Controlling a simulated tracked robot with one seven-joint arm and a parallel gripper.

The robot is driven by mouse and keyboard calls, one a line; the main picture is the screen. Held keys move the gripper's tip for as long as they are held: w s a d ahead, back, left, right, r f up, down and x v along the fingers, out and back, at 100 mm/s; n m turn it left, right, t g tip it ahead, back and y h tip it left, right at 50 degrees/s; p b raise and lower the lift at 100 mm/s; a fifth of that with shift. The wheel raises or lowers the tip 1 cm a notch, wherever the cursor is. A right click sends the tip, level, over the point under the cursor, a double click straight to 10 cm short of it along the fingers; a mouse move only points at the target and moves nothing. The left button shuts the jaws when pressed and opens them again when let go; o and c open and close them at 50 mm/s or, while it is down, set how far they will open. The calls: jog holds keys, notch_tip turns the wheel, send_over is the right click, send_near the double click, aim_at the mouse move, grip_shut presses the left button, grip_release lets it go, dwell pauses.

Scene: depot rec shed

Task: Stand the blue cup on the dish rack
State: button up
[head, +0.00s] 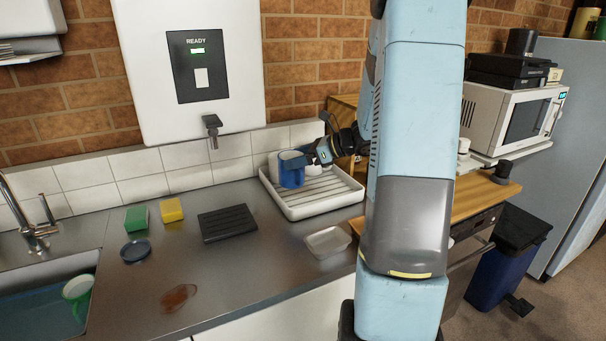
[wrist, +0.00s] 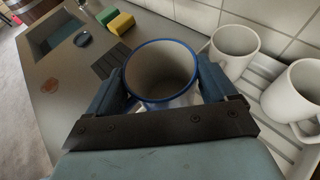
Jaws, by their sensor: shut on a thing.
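The blue cup (head: 291,176), with a blue rim and pale inside, is upright in my gripper (head: 296,163) at the left part of the dish rack. In the wrist view the cup (wrist: 162,72) sits between the two fingers of my gripper (wrist: 165,88), which are shut on it. The white dish rack (head: 322,206) has raised slats and stands against the tiled wall. I cannot tell whether the cup's base touches the slats; the wrist view hides its base.
Two white mugs (wrist: 235,44) (wrist: 292,92) stand on the rack, right of the cup in the wrist view. A clear dish (head: 327,242) lies before the rack. A black ridged mat (head: 227,223), sponges (head: 171,210) and a sink (head: 45,295) are left.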

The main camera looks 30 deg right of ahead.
jog(key=shift+w+d+f, duration=0.35)
jog(key=shift+d+f, duration=0.05)
jog(key=shift+f, duration=0.2)
jog(key=shift+w+d+f, duration=0.3)
jog(key=shift+d+f, duration=0.05)
jog(key=shift+f, duration=0.25)
jog(key=shift+w+d+f, duration=0.35)
jog(key=shift+d+f, duration=0.05)
jog(key=shift+f, duration=1.75)
jog(key=o, duration=1.1)
